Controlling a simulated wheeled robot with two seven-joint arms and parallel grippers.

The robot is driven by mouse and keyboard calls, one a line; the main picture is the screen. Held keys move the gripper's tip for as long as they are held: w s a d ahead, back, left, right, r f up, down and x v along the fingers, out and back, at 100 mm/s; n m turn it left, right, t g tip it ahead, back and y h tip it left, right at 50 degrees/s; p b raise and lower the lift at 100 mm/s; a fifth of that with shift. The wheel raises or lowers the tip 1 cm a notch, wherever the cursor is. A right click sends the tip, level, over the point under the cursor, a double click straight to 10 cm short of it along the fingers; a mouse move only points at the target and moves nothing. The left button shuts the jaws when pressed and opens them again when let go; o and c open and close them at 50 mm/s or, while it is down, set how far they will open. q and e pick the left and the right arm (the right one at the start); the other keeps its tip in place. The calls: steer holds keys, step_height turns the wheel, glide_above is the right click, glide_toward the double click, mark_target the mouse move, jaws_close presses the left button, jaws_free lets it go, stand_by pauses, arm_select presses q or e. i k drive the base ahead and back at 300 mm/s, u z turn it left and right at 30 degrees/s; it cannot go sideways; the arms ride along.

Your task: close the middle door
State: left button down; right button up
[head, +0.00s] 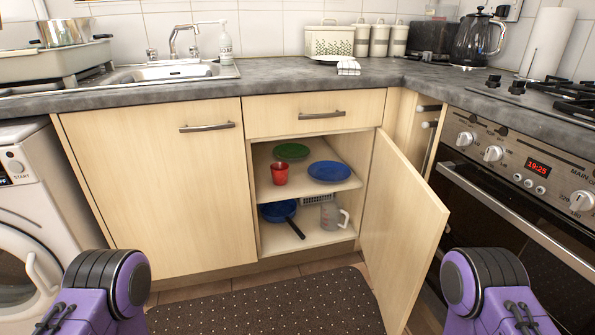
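The middle door (402,232) is a light wood panel hinged on the right side of the middle cupboard. It stands wide open, swung out toward me and the oven. The open cupboard (255,200) shows two levels, with a red cup (279,174), a green plate (291,151) and a blue plate (329,171) on the shelf. Below are a blue pan (279,211) and a clear jug (333,214). Purple and black parts of my two arms show at the bottom left and bottom right. Neither gripper's fingers are in view, and nothing of mine visibly touches the door.
A closed cupboard door (158,190) and a washing machine (28,205) are on the left. A closed drawer (315,113) sits above the opening. The oven (520,190) stands close to the door's right. A dark dotted mat (270,305) lies on the floor in front.

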mark_target(404, 222)
steer(key=u, duration=1.1)
steer(key=k, duration=0.95)
steer(key=z, duration=1.3)
steer(key=i, duration=0.45)
